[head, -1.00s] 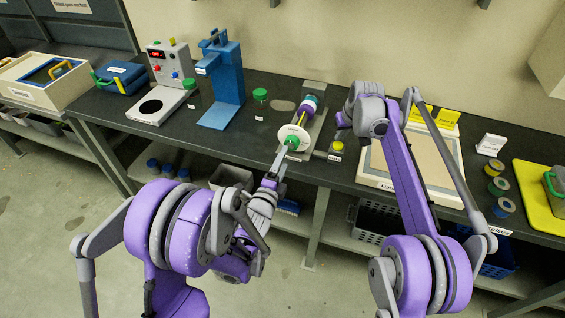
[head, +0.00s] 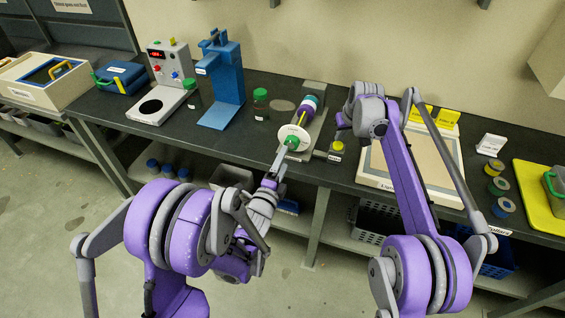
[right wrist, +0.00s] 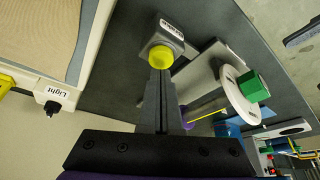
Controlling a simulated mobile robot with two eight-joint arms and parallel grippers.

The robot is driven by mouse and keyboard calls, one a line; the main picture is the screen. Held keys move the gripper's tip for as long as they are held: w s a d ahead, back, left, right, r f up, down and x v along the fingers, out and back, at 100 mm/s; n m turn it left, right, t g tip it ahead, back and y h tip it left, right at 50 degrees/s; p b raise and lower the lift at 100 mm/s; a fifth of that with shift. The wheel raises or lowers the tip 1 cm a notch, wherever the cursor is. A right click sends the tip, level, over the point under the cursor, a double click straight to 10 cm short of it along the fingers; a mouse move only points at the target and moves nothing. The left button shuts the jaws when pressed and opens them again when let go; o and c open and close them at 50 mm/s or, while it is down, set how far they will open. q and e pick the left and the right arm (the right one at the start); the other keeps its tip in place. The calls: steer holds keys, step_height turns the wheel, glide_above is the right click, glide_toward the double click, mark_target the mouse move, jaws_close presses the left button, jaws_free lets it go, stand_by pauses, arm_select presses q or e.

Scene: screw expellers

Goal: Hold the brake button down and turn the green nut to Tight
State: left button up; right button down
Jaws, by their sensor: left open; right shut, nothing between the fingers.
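The green nut (head: 291,142) sits at the front centre of a white round dial plate (head: 297,134) on the screw expeller. It also shows in the right wrist view (right wrist: 253,86). My left gripper (head: 285,153) is open with its fingers at the nut; I cannot tell whether they touch it. The yellow brake button (head: 338,146) stands on a small grey box right of the expeller. In the right wrist view, my right gripper (right wrist: 160,72) is shut and empty, its tips overlapping the button's edge (right wrist: 160,57); contact or press depth is unclear. The dial's lettering is too small to read.
A tray labelled Light (head: 366,179) stands right of the button. A blue press (head: 224,90), a grey control unit (head: 166,80) and green-capped jars (head: 260,101) stand to the left.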

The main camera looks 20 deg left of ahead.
mark_target(291, 145)
steer(key=shift+f, duration=0.95)
stand_by(0.3)
arm_select(q)
steer(key=shift+w, duration=0.1)
steer(key=shift+w, duration=2.15)
steer(key=shift+w, duration=1.6)
steer(key=shift+s, duration=0.15)
